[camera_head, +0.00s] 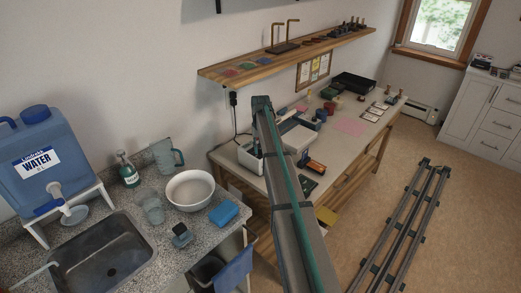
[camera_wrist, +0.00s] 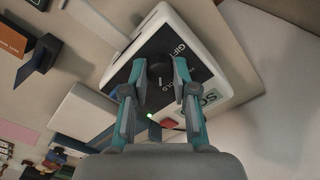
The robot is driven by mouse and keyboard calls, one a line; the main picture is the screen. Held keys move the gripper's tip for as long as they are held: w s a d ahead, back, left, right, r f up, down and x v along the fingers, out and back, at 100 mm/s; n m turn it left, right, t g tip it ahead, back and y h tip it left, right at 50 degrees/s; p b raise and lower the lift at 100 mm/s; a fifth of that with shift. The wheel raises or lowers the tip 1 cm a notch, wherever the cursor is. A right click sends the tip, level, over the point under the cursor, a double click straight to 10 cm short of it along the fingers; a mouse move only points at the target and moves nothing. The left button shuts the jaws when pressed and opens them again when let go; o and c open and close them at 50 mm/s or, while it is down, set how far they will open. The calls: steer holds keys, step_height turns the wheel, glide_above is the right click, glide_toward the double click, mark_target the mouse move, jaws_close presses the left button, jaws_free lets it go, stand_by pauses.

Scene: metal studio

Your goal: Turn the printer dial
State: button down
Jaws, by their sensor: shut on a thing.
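The printer (camera_wrist: 215,62) is a white box with a black top panel and partly readable lettering, filling the upper middle of the wrist view. Its round black dial (camera_wrist: 159,75) sits on that panel. My gripper (camera_wrist: 161,72) has its two teal fingers on either side of the dial and is shut on it. In the head view the printer (camera_head: 247,158) stands on the workbench, mostly hidden behind my arm. The dial and my fingertips are hidden there.
The workbench (camera_head: 345,141) carries a light-coloured device (camera_head: 298,138), an orange-and-black item (camera_head: 316,167) and a black tray (camera_head: 354,83). A wooden shelf (camera_head: 290,57) hangs above. A stone counter with a sink (camera_head: 105,262) and a white bowl (camera_head: 190,190) is at left.

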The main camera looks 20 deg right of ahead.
steer(key=m+b, duration=0.1)
steer(key=m, duration=0.8)
steer(key=shift+b, duration=0.35)
steer(key=shift+m, duration=0.3)
steer(key=c, duration=0.9)
jaws_free()
step_height(320, 180, up, 12)
